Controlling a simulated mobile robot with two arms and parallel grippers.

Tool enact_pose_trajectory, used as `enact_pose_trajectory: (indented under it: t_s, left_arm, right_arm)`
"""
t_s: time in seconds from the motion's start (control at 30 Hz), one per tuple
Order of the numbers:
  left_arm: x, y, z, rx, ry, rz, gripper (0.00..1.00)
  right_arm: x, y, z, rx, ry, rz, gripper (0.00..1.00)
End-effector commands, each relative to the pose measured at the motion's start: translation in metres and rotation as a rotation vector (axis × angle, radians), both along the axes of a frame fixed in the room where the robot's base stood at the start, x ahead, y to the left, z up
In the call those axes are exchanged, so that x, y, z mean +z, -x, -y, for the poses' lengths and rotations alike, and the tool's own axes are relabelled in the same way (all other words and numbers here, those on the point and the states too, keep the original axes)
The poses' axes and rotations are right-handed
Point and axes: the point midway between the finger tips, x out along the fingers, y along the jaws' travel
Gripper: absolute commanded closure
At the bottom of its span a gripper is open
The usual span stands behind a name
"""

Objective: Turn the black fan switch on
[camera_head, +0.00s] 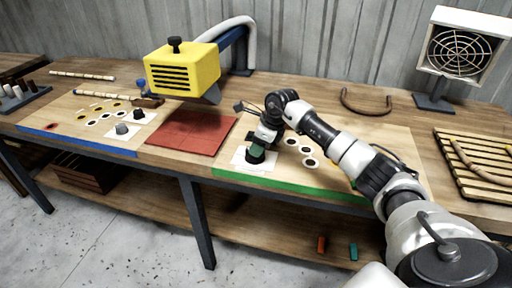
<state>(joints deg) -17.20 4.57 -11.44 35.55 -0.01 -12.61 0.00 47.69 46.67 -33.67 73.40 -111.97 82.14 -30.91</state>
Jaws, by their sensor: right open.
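A square white fan (455,55) with a dark round grille stands at the back right of the table, on a dark post and a dark base (434,103). I cannot make out a separate black switch on it at this size. My right arm reaches in from the right. Its gripper (253,124) is open over the middle of the table, beside a dark block with a green top (257,150) on white paper. It is well to the left of the fan and apart from it. My left gripper is out of view.
A yellow vented box (182,72) with a black knob hangs over a red mat (192,132). A curved rattan piece (366,103) lies left of the fan. A slatted rack (474,164) lies in front of it. Green (296,187) and blue edge strips line the front.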

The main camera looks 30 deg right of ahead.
Motion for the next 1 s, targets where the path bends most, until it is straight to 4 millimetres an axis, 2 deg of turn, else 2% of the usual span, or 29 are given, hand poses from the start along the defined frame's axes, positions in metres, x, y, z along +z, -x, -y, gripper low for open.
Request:
enact_pose_trajectory:
  t_s: [0.2,0.5,0.8,1.0]
  left_arm:
    - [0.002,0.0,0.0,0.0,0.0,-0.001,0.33]
    - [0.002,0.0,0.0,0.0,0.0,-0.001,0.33]
    - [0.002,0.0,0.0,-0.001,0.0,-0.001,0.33]
    - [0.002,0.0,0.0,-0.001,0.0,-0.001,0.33]
  right_arm:
    - [-0.016,-0.005,-0.005,0.0,-0.001,0.001,0.51]
    - [-0.018,-0.006,-0.005,0.0,-0.001,0.001,0.53]
    - [-0.018,-0.006,-0.005,0.0,-0.001,0.001,0.99]
    - [-0.017,-0.006,-0.005,-0.009,0.0,0.001,1.0]
